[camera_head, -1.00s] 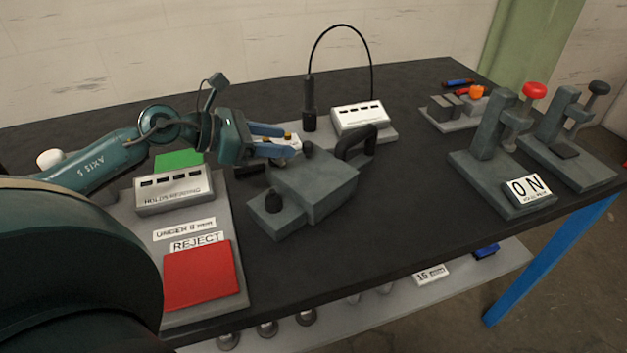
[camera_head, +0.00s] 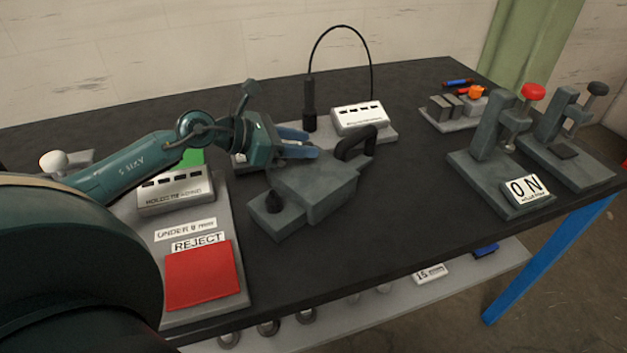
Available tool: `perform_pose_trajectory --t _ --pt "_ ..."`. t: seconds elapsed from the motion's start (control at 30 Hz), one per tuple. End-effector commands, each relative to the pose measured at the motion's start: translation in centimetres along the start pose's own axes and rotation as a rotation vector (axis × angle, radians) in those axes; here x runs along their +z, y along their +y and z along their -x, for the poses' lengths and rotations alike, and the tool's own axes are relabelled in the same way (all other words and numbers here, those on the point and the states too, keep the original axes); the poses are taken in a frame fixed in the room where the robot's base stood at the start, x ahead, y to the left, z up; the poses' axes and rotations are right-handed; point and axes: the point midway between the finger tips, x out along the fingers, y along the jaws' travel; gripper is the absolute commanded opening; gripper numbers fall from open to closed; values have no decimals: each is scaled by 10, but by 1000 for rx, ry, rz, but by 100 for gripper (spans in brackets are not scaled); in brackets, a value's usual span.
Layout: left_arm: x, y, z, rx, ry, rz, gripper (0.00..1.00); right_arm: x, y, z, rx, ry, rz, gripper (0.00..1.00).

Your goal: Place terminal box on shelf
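My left gripper (camera_head: 307,143) reaches in from the left, low over the back of a grey block fixture (camera_head: 315,190) with a black handle. Its two blue fingers are apart, but I cannot see whether anything is between them. No part is plainly recognisable as the terminal box. A small whitish piece (camera_head: 239,158) shows partly hidden behind the gripper's body. The shelf under the table (camera_head: 390,312) shows at the lower right; a white box marked 15 (camera_head: 430,273) and a blue piece (camera_head: 486,249) are there. My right gripper is not in view.
A gauge plate with a red REJECT pad (camera_head: 202,275) lies at left. A white-topped box (camera_head: 358,117) and a cabled black probe (camera_head: 309,105) stand behind. Clamp stands (camera_head: 492,140) and a tray of small blocks (camera_head: 452,117) are at right. The table's front middle is clear.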

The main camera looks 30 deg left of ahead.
Motion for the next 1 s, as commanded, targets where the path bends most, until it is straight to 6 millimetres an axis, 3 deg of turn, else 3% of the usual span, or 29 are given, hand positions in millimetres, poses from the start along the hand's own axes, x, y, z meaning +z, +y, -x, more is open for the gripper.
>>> perform_pose_trajectory --t 0.47,1.0 --pt "0 0 0 0 0 0 0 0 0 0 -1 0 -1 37" --pt "0 0 0 0 0 0 0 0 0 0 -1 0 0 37"
